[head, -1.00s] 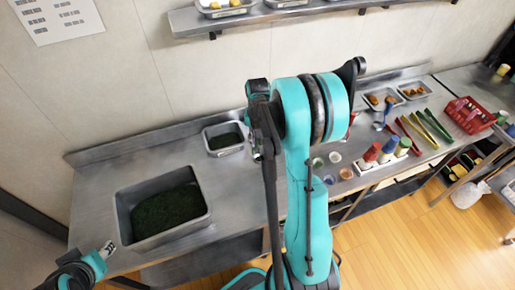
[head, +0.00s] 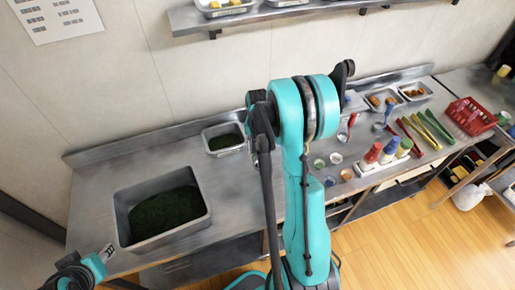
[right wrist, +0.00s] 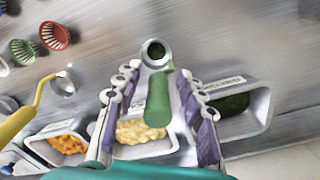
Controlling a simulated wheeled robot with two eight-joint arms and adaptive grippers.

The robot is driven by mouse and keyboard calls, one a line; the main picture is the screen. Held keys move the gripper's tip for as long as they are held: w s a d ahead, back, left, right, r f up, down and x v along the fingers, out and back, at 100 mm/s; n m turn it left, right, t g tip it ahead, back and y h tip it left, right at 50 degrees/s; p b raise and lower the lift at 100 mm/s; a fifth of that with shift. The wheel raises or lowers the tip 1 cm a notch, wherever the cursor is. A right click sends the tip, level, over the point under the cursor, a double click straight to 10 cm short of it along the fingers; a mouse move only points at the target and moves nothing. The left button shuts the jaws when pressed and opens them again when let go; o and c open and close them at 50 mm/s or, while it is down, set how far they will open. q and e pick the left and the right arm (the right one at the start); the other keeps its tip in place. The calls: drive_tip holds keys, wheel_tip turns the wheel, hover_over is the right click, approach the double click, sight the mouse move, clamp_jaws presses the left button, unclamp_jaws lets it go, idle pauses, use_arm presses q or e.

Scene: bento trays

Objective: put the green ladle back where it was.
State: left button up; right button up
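The green ladle shows in the right wrist view, with its green handle (right wrist: 158,105) toward the camera and its small round metal bowl at the far end. My right gripper (right wrist: 157,73) has one finger on each side of the handle, with narrow gaps visible, so it looks open around the ladle. In the head view my right arm hides this gripper and the green ladle. My left gripper (head: 108,251) is at the lower left, near the front edge of the counter; its fingers are too small to read.
A yellow ladle (right wrist: 38,108) lies left of my right gripper. Pans of orange food (right wrist: 68,143), yellow food (right wrist: 142,132) and dark green food (right wrist: 233,104) stand close by. A large deep pan (head: 122,205) sits on the left counter. Bottles (head: 372,154) and a red basket (head: 470,118) are at right.

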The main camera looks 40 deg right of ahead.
drive_tip(key=shift+r, duration=0.1)
drive_tip(key=shift+r+p, duration=0.3)
drive_tip(key=shift+r, duration=0.1)
wheel_tip(320, 180, up, 11)
drive_tip(key=shift+a+r+p, duration=0.15)
drive_tip(key=shift+p, duration=0.9)
drive_tip(key=s+a+r+n+t, duration=0.3)
drive_tip(key=s+a, duration=0.3)
drive_tip(key=a, duration=0.4)
drive_tip(key=s+a+r+n+t, duration=0.4)
drive_tip(key=s+a+n, duration=0.2)
drive_tip(key=a, duration=0.5)
drive_tip(key=shift+s+a+r+n, duration=0.3)
drive_tip(key=shift+s+r, duration=0.1)
drive_tip(key=shift+s, duration=0.05)
wheel_tip(320, 180, down, 12)
drive_tip(key=b, duration=1.2)
